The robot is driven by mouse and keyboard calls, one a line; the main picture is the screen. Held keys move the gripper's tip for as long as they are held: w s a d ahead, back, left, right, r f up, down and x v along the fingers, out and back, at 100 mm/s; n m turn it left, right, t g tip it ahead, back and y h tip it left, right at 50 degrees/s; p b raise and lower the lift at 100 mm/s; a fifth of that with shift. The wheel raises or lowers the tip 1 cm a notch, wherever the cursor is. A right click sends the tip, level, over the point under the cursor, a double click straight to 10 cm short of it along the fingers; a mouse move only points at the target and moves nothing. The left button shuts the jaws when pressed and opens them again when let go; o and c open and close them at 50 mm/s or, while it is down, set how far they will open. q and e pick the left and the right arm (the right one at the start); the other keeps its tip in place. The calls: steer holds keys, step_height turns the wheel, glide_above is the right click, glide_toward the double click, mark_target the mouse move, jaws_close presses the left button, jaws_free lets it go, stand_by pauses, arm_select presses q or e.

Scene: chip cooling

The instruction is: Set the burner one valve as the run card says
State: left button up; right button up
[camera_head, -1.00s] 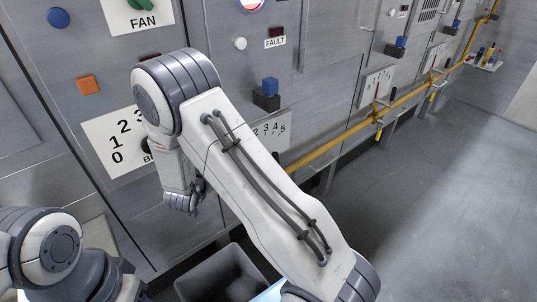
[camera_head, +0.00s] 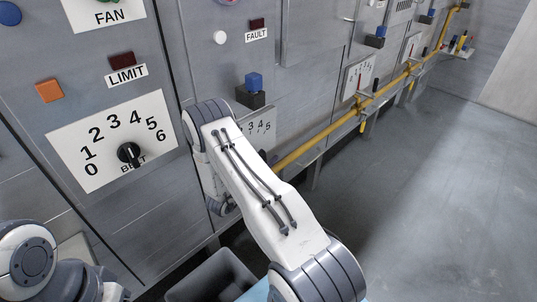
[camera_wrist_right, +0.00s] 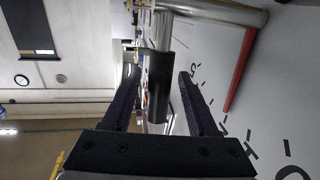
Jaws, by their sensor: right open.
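In the right wrist view my right gripper (camera_wrist_right: 158,95) is open, its two dark fingers on either side of a black cylindrical handle (camera_wrist_right: 158,92) on a silver stem (camera_wrist_right: 165,35). Contact with the fingers cannot be told. A white number plate (camera_wrist_right: 270,85) with a red pointer (camera_wrist_right: 240,68) stands to the right of it. In the head view a plate showing 3, 4, 5 (camera_head: 262,127) is partly hidden by my right arm, which also hides the gripper and valve. Whether it is the burner one plate is unclear. The run card cannot be identified. My left gripper is out of view.
A yellow pipe (camera_head: 310,142) runs along the panel, with more dial plates (camera_head: 360,76) beyond. The BELT dial (camera_head: 130,152) is left of my arm. A grey bin (camera_head: 215,275) stands below. The floor at the right (camera_head: 420,200) is clear.

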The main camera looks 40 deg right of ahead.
steer(key=shift+x, duration=0.95)
jaws_close()
stand_by(0.8)
